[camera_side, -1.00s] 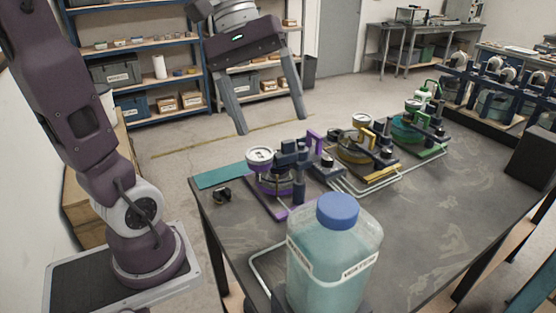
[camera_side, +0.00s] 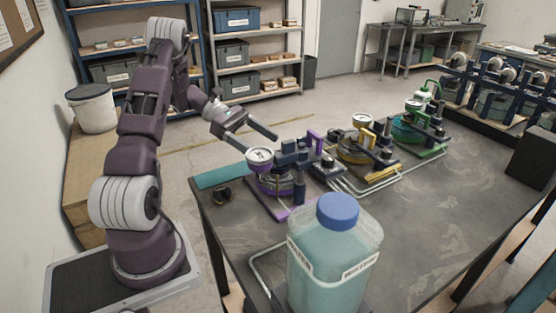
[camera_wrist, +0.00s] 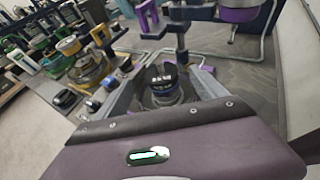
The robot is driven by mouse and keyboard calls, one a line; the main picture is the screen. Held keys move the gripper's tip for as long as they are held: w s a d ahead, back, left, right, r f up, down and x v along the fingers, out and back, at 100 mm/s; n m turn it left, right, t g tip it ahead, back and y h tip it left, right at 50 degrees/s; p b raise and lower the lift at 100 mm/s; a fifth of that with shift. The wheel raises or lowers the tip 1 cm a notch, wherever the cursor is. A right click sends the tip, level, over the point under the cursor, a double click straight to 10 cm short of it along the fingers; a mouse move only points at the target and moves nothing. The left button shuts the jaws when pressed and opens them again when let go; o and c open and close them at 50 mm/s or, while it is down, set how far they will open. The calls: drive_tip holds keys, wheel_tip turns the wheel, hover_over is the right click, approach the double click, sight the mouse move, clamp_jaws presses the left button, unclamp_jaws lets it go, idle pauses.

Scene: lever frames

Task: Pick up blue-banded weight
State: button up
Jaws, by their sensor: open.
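A dark round weight (camera_wrist: 164,82) with white lettering on top and a blue band shows in the wrist view, between my gripper's fingers. I cannot pick it out in the side view, where the purple rig may hide it. My gripper (camera_side: 262,146) is open and empty, above and behind the purple rig (camera_side: 283,180), its fingers pointing to the right and down. In the wrist view the fingers of my gripper (camera_wrist: 157,62) spread on both sides of the weight without visible contact.
The yellow rig (camera_side: 368,155) and green rig (camera_side: 420,128) stand farther right on the dark table (camera_side: 440,215). A large bottle with a blue cap (camera_side: 335,250) stands in front. The table's right middle is clear.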

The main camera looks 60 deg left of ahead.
drive_tip(key=x, duration=0.6)
drive_tip(key=shift+f, duration=0.2)
clamp_jaws()
